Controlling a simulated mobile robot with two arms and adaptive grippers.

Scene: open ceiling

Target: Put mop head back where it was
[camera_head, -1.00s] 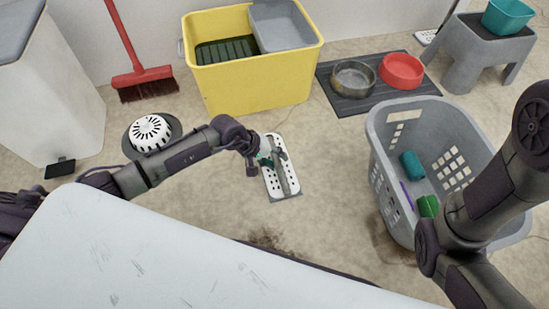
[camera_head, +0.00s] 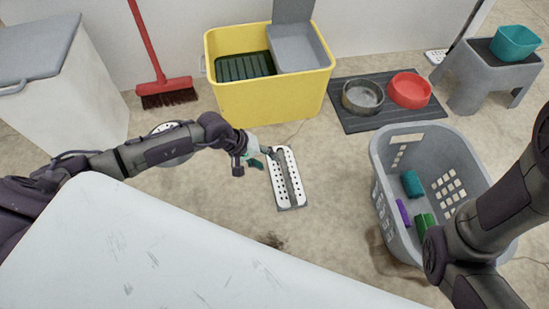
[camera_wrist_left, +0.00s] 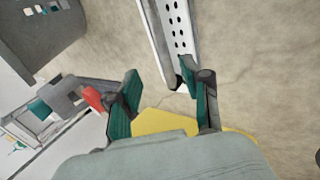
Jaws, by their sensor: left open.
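The mop head (camera_head: 284,190), a long white perforated plate with a grey strip along its middle, lies flat on the floor in front of the yellow bin. My left gripper (camera_head: 262,157) is open beside its upper left edge in the head view. In the left wrist view, the mop head (camera_wrist_left: 176,32) shows at the top. The open left gripper (camera_wrist_left: 160,80) has its right green finger close to the mop head's near end; I cannot tell whether they touch. My right arm comes in from the right, but its gripper is out of view.
The yellow bin (camera_head: 268,100), a mat (camera_head: 355,122) with two bowls and a grey laundry basket (camera_head: 383,205) surround it. A red broom (camera_head: 165,88) leans at the wall. A similar perforated plate (camera_head: 436,56) lies by the grey stool (camera_head: 468,82).

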